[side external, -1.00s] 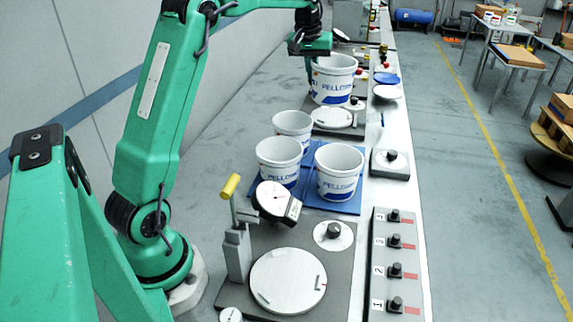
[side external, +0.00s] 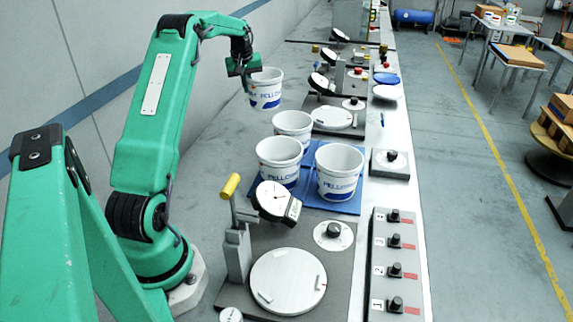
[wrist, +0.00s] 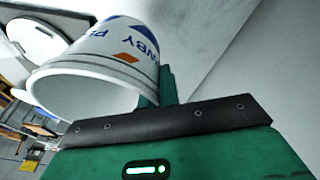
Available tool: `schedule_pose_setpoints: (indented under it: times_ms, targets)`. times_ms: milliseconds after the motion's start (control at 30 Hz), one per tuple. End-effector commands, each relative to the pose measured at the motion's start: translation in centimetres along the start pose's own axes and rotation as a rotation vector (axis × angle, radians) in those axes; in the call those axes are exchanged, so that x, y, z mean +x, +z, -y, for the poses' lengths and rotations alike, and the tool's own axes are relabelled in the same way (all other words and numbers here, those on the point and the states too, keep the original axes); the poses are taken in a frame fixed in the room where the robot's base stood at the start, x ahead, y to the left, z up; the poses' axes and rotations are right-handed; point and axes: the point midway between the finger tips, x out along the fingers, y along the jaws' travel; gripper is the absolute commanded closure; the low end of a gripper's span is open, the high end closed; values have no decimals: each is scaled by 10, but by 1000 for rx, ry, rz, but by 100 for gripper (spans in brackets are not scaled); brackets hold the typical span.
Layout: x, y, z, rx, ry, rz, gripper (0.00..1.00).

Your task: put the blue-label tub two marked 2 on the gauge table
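My gripper (side external: 243,70) is shut on the rim of a white tub (side external: 267,92) with a blue PELLOWBY label. It holds this tub up near the grey wall, apart from the other tubs. In the wrist view the tub (wrist: 100,60) shows its blue and orange print against a green finger. No number on it is legible. Three like tubs stand on a blue mat (side external: 312,205): a back one (side external: 292,125), a left one (side external: 279,158) and a right one (side external: 339,172). The near round gauge table (side external: 288,280) is empty. A farther round plate (side external: 332,118) is also empty.
A dial gauge (side external: 275,203) and a yellow-handled lever (side external: 231,190) stand between the mat and the near gauge table. A numbered knob panel (side external: 394,265) lies at the right. Several dials stand farther back. The bench left of the mat is clear.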

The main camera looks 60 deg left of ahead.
Motion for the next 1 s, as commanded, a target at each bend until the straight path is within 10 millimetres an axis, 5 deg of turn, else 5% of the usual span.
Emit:
schedule_pose_setpoints:
  times_ms: [1000]
  targets:
    - [60,15,6,0,0,0,100]
